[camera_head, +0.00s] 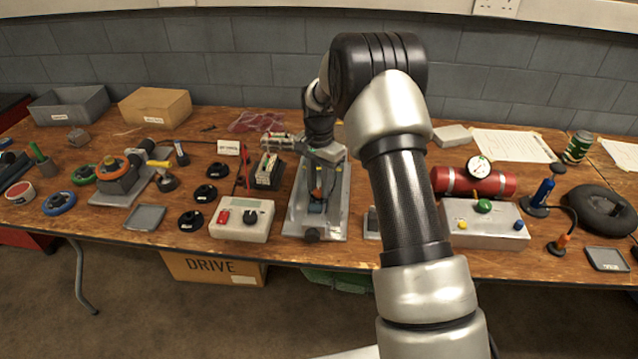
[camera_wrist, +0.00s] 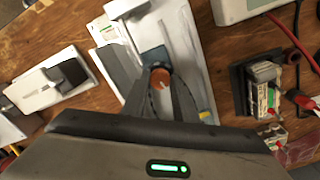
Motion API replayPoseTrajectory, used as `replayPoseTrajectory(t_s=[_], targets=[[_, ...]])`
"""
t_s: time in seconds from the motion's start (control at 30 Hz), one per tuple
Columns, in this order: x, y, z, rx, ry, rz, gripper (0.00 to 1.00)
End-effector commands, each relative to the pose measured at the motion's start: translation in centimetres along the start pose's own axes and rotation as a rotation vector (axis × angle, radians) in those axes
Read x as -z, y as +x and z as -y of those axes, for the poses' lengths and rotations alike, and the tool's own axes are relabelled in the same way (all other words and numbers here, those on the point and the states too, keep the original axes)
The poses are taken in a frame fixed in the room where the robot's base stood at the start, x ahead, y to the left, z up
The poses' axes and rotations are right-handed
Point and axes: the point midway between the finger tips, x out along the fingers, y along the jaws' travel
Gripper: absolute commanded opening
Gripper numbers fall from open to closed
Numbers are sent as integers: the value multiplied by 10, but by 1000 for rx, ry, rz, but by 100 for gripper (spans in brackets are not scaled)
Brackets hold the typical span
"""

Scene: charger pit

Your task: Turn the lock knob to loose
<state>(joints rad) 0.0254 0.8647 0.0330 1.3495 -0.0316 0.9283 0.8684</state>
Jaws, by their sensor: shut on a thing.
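A round orange knob (camera_wrist: 160,76) with a pale mark on its top shows in the wrist view. It stands on a long grey metal fixture (camera_wrist: 186,28), beside a dark blue block (camera_wrist: 156,56). My gripper (camera_wrist: 161,88) has one finger on each side of the knob and is shut on it. In the head view my gripper (camera_head: 318,180) reaches down over the same fixture (camera_head: 334,217) at the middle of the bench. A little orange (camera_head: 315,193) shows there below it. No wording beside the knob is readable.
To the right are a box with coloured knobs (camera_head: 485,236) and a red cylinder (camera_head: 490,183). My arm hides part of the bench.

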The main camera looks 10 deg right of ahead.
Motion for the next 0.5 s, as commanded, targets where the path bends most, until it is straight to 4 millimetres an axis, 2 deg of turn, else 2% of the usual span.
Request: replayPoseTrajectory(t_s=[0.5], targets=[[1,-2,0,1,-489,-1,4]])
